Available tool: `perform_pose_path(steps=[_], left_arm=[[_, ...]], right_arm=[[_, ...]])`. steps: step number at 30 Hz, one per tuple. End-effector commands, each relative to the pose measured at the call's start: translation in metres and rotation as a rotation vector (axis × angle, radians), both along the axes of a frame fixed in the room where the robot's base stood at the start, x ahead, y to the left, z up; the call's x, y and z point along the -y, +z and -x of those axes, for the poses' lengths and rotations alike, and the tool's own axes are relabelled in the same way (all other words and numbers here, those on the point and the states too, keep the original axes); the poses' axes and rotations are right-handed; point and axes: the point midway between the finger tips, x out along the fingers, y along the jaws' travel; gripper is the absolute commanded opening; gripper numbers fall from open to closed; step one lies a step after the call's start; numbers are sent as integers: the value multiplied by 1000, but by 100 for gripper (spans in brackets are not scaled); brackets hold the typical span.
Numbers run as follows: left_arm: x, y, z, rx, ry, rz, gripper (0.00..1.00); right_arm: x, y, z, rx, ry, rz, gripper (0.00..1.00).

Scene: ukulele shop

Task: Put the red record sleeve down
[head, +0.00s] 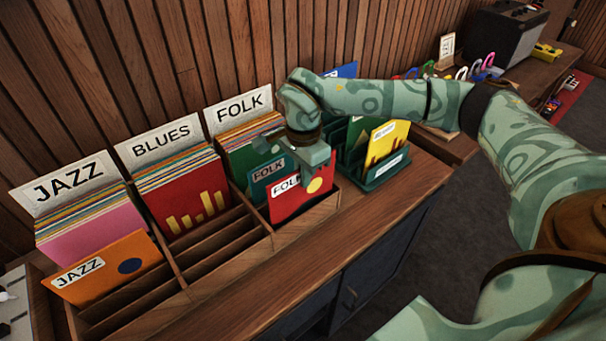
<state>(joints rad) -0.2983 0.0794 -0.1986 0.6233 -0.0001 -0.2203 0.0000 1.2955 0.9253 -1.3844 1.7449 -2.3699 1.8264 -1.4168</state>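The red record sleeve (287,207), with a FOLK label and a yellow disc, stands nearly upright in the front of the FOLK section of the wooden record bin (228,254). Its lower edge is hidden behind the bin's front edge. My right gripper (311,168) is at the sleeve's top edge, with its fingers closed about that edge; it covers part of the label. A teal FOLK sleeve (265,182) stands just behind the red one. My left gripper is not in view.
The JAZZ and BLUES sections lie to the left; an orange JAZZ sleeve (101,272) leans in front. Several slots before the BLUES records are empty. A green rack (378,180) with a yellow sleeve (381,143) stands close to the right, near my arm.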

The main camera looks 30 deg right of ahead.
Motion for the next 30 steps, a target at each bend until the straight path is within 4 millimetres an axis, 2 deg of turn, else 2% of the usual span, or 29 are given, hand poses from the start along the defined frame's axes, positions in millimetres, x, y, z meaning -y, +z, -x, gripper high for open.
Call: perform_pose_path(steps=[17, 18, 20, 30], left_arm=[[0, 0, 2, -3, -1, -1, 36], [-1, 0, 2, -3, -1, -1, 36], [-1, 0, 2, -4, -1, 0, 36], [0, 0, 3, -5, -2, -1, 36]], right_arm=[[0, -12, 0, -1, 0, 0, 0], [0, -12, 0, -1, 0, 0, 13], [0, -12, 0, -1, 0, 0, 26], [0, -7, 0, 1, 0, 0, 26]])
